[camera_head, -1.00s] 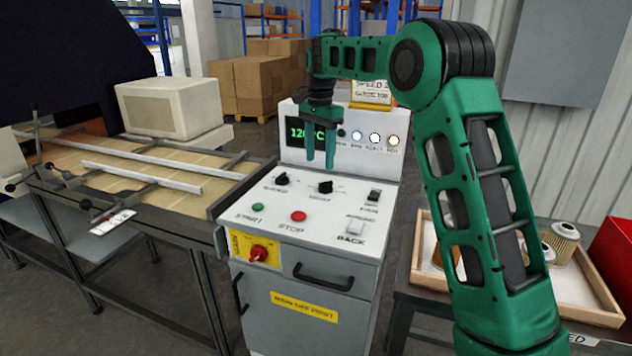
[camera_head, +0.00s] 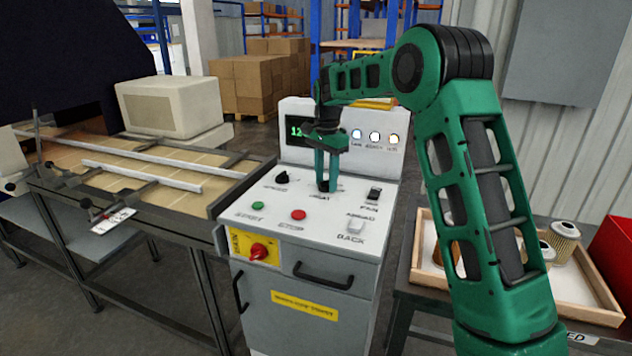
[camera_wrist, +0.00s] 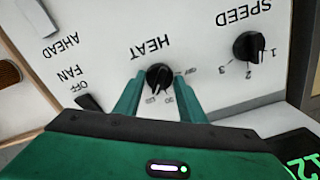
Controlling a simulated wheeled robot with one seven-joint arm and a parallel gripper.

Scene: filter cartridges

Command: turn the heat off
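The black HEAT knob (camera_wrist: 158,77) sits on the white top of the control console (camera_head: 255,215), with small marks around it too blurred to read surely. In the head view the knob (camera_head: 323,186) is partly hidden by my fingers. My green gripper (camera_wrist: 160,82) points down at it, with one finger on each side. The fingers look open, with a narrow gap to the knob; contact is not clear. In the head view my gripper (camera_head: 327,187) is low over the panel.
The black SPEED knob (camera_head: 281,177) is left of HEAT, the FAN switch (camera_head: 374,195) right. Green (camera_head: 257,205) and red (camera_head: 298,215) buttons and a white rocker (camera_head: 355,226) lie nearer. A red switch (camera_head: 258,251) is on the front. A wooden tray (camera_head: 590,313) holds filters.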

